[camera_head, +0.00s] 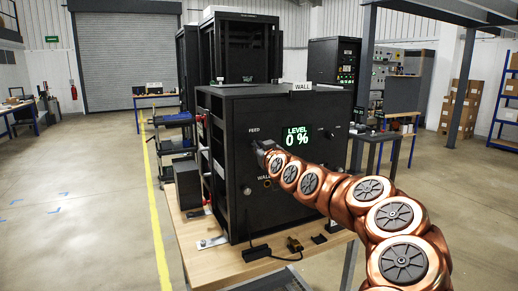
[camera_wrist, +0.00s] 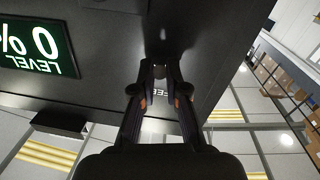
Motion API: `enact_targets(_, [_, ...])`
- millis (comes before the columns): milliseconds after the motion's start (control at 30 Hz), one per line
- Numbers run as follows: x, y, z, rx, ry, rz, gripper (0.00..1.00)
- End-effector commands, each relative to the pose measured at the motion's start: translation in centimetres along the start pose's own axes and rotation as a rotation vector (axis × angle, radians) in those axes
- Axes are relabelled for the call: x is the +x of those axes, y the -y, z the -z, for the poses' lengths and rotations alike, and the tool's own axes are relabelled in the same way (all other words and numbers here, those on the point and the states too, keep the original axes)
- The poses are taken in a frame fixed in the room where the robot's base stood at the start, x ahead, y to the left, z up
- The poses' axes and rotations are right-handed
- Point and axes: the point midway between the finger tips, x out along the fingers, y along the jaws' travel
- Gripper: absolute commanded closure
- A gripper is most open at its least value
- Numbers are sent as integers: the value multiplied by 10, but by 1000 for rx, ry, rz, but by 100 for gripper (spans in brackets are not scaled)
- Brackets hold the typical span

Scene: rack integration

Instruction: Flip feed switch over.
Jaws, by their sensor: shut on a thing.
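The black cabinet (camera_head: 265,110) stands on the wooden bench with its front panel facing me. The FEED label is at the panel's upper left, and my gripper (camera_head: 264,149) is at the panel just below it. In the wrist view, which sees the panel upside down, the fingers of my gripper (camera_wrist: 161,75) are closed around the small feed switch (camera_wrist: 160,61). Part of the FEED label shows between the fingers. The fingers hide most of the switch, so I cannot tell which way its lever points.
The display (camera_head: 297,136) reads LEVEL 0 % and also shows in the wrist view (camera_wrist: 35,42). Black and brown small parts (camera_head: 294,244) lie on the bench (camera_head: 205,258) in front. My copper arm crosses the right side.

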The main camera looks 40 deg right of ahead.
Motion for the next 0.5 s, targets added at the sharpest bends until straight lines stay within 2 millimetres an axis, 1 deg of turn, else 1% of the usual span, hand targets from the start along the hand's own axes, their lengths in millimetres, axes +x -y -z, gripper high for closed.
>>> enact_targets(300, [0,-1,1,-2,8,0,100])
enact_targets(500, [-1,-2,2,-7,48,6,100])
